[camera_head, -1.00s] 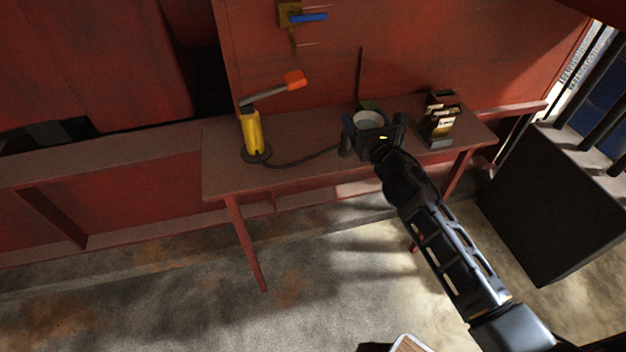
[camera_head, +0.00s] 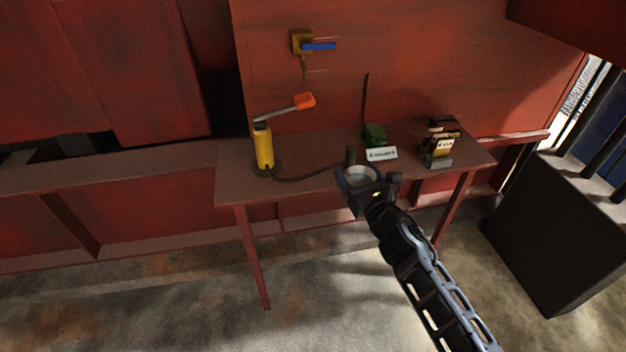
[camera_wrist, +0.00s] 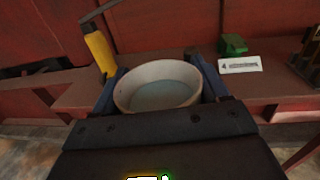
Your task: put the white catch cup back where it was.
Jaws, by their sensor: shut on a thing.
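The white catch cup (camera_head: 361,174) is between the fingers of my gripper (camera_head: 368,180), which is shut on it at the front edge of the red bench (camera_head: 310,180). In the wrist view the cup (camera_wrist: 158,72) looks upright, with pale bluish liquid inside, and a finger of my gripper (camera_wrist: 158,90) lies on each side. The cup's underside is hidden, so I cannot tell whether it touches the bench.
A yellow hand pump (camera_head: 264,148) with an orange-tipped lever and black hose stands left on the bench. A green block (camera_head: 375,134), a white label (camera_head: 382,153) and a dark card holder (camera_head: 440,146) are behind and right. A brass valve with blue handle (camera_head: 318,46) is on the wall.

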